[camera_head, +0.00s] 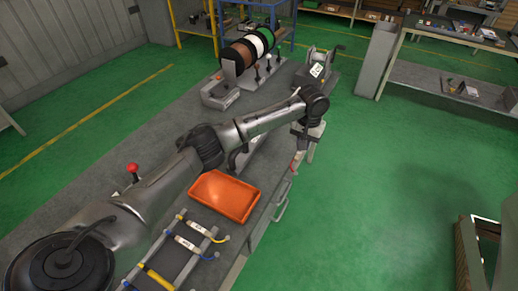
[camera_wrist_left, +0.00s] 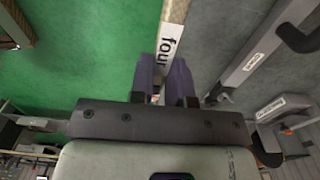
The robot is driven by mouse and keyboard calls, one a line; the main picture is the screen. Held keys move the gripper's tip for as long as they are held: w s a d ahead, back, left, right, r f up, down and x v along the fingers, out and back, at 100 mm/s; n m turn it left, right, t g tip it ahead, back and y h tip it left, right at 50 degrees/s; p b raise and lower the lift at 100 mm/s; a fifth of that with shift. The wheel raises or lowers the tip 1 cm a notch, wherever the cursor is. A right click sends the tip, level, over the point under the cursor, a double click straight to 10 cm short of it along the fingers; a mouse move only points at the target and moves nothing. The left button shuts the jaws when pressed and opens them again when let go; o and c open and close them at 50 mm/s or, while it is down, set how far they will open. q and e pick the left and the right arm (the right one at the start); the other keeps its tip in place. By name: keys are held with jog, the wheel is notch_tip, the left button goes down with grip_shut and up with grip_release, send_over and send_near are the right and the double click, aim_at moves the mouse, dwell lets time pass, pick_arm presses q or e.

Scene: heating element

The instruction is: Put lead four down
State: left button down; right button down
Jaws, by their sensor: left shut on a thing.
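My left gripper (camera_head: 296,163) reaches down beside the edge of the grey workbench (camera_head: 165,131). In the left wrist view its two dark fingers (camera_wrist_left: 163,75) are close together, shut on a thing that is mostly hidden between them. A pale strip marked "four" (camera_wrist_left: 172,40) runs up from between the fingers; I take it to be the label of lead four. The rest of the lead is hard to make out. My right gripper is not in view.
An orange tray (camera_head: 224,196) lies on the bench. Nearer are a rack (camera_head: 192,262) with blue and yellow leads and white tags. Brown, white and green spools (camera_head: 251,48) stand at the far end. Green floor (camera_head: 365,190) is clear to the right.

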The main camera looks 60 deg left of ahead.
pick_arm(q)
jog(key=b, duration=0.4)
send_over(272, 156)
notch_tip(272, 156, down, 9)
jog(key=shift+w+a+f, duration=0.1)
jog(key=shift+f, duration=0.05)
jog(key=shift+f+b, duration=0.6)
jog(key=shift+f, duration=1.45)
jog(key=c, duration=1.1)
grip_release()
jog(key=shift+f, duration=0.1)
notch_tip(272, 156, up, 11)
jog(key=p, duration=0.3)
jog(key=shift+f, duration=0.15)
jog(key=shift+o, duration=0.6)
jog(key=shift+r, duration=0.85)
